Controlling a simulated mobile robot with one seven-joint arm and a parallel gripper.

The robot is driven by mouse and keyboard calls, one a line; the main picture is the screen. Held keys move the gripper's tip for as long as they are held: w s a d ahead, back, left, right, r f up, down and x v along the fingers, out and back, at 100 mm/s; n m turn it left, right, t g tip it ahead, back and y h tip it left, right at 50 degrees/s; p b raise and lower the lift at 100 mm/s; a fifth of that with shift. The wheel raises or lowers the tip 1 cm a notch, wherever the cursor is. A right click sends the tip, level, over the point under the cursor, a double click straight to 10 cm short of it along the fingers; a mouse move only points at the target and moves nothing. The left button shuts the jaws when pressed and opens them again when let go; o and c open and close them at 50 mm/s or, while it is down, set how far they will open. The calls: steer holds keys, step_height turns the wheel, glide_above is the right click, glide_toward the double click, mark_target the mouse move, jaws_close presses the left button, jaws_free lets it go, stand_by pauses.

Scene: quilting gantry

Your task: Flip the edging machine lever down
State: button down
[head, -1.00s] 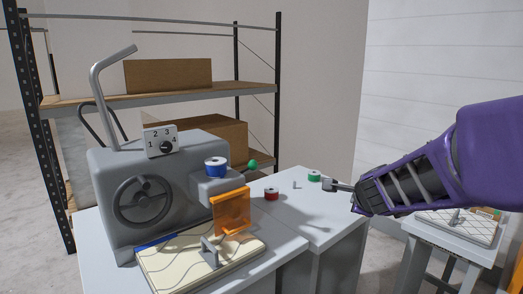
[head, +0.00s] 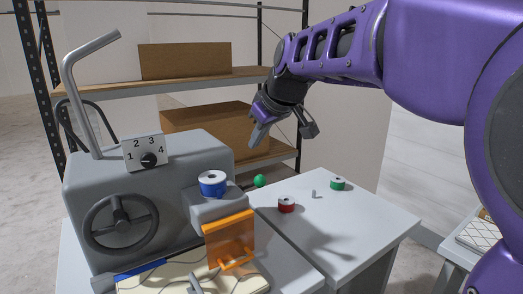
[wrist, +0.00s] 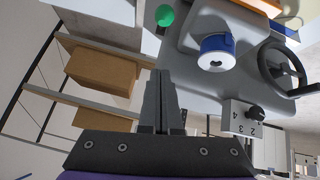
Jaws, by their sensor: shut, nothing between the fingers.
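The grey edging machine (head: 150,190) stands on the table at left in the head view. Its lever, tipped with a green ball knob (head: 260,181), sticks out at its right side behind the orange guard; the knob also shows at the top of the wrist view (wrist: 164,15). The lever's rod is mostly hidden behind the machine. My gripper (head: 255,143) is shut and empty, above and behind the knob and apart from it. In the wrist view its fingers (wrist: 165,75) lie together, pointing toward the knob.
A blue spool (head: 212,183) sits on the machine beside the orange guard (head: 230,240). A red spool (head: 286,204) and a green spool (head: 337,184) stand on the table at right. A shelf with cardboard boxes (head: 205,125) is behind. A bent grey pipe (head: 80,105) rises at left.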

glide_above(249, 186)
step_height(249, 186, down, 7)
steer(key=shift+s+d+f, duration=0.4)
steer(key=shift+s+f, duration=0.15)
steer(key=shift+f, duration=0.2)
steer(key=shift+s+d+f, duration=0.4)
steer(key=shift+s+f, duration=0.15)
steer(key=shift+f, duration=0.15)
steer(key=shift+s+a+f+b, duration=0.1)
steer(key=shift+f+b, duration=0.2)
steer(key=shift+b, duration=0.45)
